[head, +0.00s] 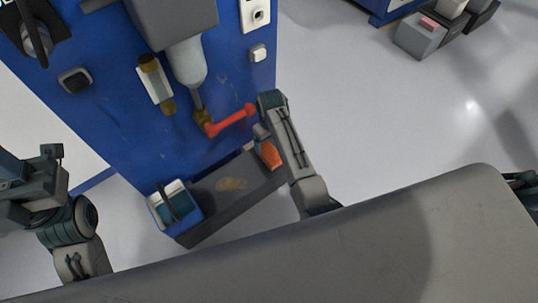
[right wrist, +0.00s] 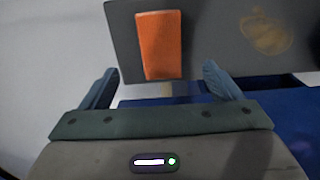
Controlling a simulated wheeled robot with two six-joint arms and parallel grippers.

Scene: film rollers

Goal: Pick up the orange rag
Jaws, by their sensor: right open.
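The orange rag (head: 269,155) lies at the right end of a low dark grey shelf (head: 215,215) at the foot of the blue cabinet. In the right wrist view the rag (right wrist: 160,45) is a flat upright rectangle on the grey surface. My right gripper (right wrist: 160,70) is open and empty, its two fingers on either side of the rag's lower part in the picture; I cannot tell the remaining gap. In the head view my right arm reaches beside the rag and partly hides that end. My left arm (head: 65,215) is at the left; its jaws are not clear.
A blue-and-white bin (head: 174,205) stands at the shelf's left end. The blue cabinet (head: 120,110) rises behind, with a red handle (head: 232,120) sticking out above the shelf. A brownish patch (head: 231,184) marks the shelf.

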